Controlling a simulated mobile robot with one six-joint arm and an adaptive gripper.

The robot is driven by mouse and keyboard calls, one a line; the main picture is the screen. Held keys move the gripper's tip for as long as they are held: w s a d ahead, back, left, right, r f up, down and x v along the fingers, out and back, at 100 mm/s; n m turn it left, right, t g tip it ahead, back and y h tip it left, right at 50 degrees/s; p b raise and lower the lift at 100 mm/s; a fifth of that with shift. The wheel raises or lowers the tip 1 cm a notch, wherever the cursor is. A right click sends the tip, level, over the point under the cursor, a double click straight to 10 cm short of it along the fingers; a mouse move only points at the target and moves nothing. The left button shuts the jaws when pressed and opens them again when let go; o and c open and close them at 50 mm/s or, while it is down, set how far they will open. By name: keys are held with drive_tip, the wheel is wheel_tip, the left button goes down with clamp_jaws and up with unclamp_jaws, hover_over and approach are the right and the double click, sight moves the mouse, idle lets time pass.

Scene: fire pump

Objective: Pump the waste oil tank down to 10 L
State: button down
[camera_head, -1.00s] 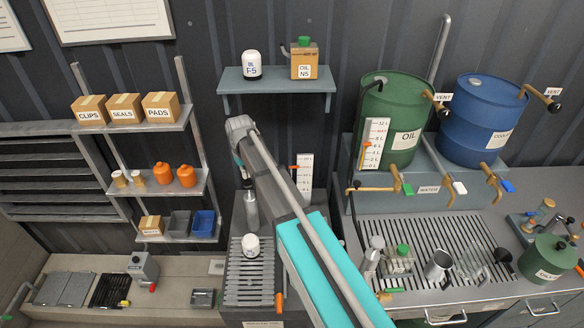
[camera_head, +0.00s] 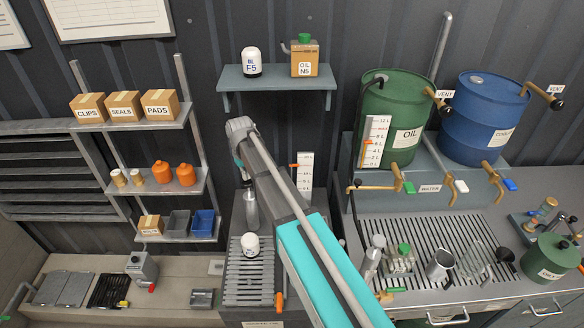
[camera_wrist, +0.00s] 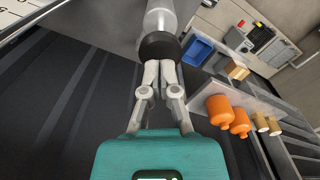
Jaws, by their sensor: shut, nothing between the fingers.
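The waste oil tank is the grey cabinet (camera_head: 236,314) in the lower middle of the head view, its label partly cut off. A white level scale (camera_head: 305,172) with an orange pointer (camera_head: 293,165) stands behind it; the digits are too small to read surely. A grey metal cylinder (camera_head: 251,209) rises from the tank top. In the wrist view a cylinder (camera_wrist: 160,18) ends in a dark round cap (camera_wrist: 160,46). My gripper (camera_wrist: 158,66) is shut and empty, its fingertips at the cap; whether they touch cannot be told. In the head view my arm largely hides the gripper.
Shelves with boxes and orange bottles (camera_head: 186,174) stand left. A small shelf (camera_head: 275,80) is above. Green (camera_head: 393,120) and blue (camera_head: 484,120) drums stand right.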

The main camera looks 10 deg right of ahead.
sight(248, 186)
drive_tip(key=shift+f+b, duration=0.6)
drive_tip(key=shift+f, duration=0.1)
drive_tip(key=shift+f+b, duration=2.05)
drive_tip(key=shift+s+f+b, duration=0.1)
drive_tip(key=shift+f+b, duration=0.2)
drive_tip(key=shift+r, duration=0.1)
drive_tip(key=shift+r+p, duration=3.65)
drive_tip(key=shift+p, duration=0.1)
drive_tip(key=shift+f+b, duration=0.45)
